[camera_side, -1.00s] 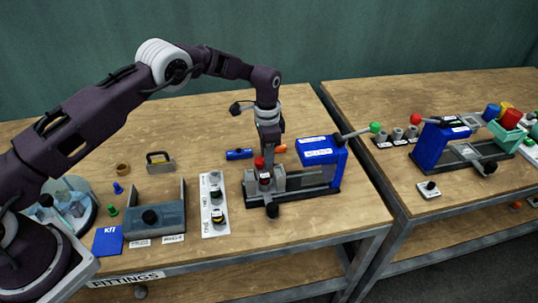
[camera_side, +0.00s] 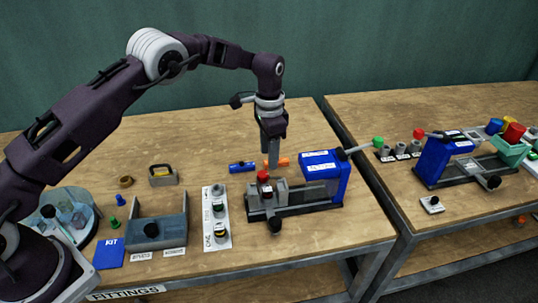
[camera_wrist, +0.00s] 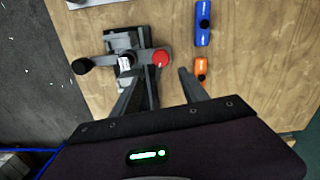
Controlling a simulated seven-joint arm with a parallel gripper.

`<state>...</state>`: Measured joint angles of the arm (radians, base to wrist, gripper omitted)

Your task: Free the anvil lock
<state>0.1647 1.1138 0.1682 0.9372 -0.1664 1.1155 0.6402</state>
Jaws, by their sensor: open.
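The near blue press (camera_side: 325,177) stands on the bench with a grey bed (camera_side: 305,198). At the bed's left end are a red knob (camera_side: 263,176) and a black knob (camera_side: 275,226). I cannot read which part is the anvil lock. My gripper (camera_side: 272,163) is open, pointing down, above and behind the red knob. In the wrist view its fingers (camera_wrist: 160,86) are apart with nothing held.
A blue piece (camera_side: 242,167) and an orange piece (camera_side: 283,162) lie behind the press. A white strip with black knobs (camera_side: 216,215) and a grey fixture (camera_side: 158,232) stand left. A green-knobbed lever (camera_side: 378,142) sticks out right. A second press (camera_side: 440,160) is on the other bench.

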